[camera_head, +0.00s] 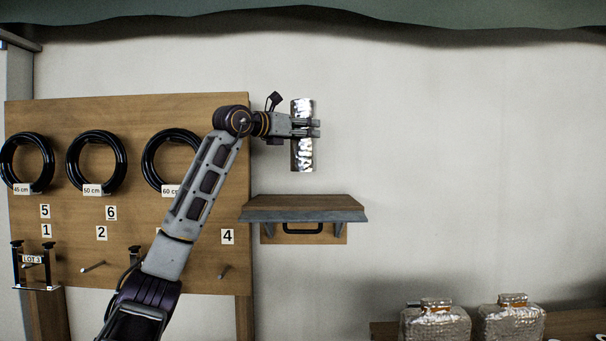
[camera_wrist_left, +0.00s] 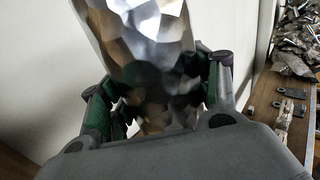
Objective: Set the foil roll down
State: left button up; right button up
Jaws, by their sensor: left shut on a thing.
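The foil roll (camera_head: 302,152) is a shiny silver cylinder, held upright in the head view. My left gripper (camera_head: 314,128) is shut around its upper middle. The roll hangs above a small wooden wall shelf (camera_head: 303,202), with a clear gap between its lower end and the shelf top. In the left wrist view the crumpled foil surface (camera_wrist_left: 150,50) fills the space between the two fingers (camera_wrist_left: 155,105). The roll's lower end is not clear in that view. My right gripper is not in view.
A wooden board (camera_head: 200,110) with black coiled hoses (camera_head: 97,162), number labels and pegs stands left of the shelf. A black handle (camera_head: 303,230) shows under the shelf. Two silver flasks (camera_head: 435,322) (camera_head: 511,320) stand at the lower right. The shelf top looks bare.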

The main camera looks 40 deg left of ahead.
aim_at(303, 150)
pick_arm(q)
notch_tip(303, 150, down, 5)
jog(key=shift+s+r+b, duration=0.1)
jog(key=shift+b, duration=0.35)
dwell(0.5)
notch_tip(303, 150, down, 4)
jog(key=shift+f+b, duration=0.1)
jog(key=shift+b, duration=0.5)
jog(key=shift+f, duration=0.1)
jog(key=o, duration=1.6)
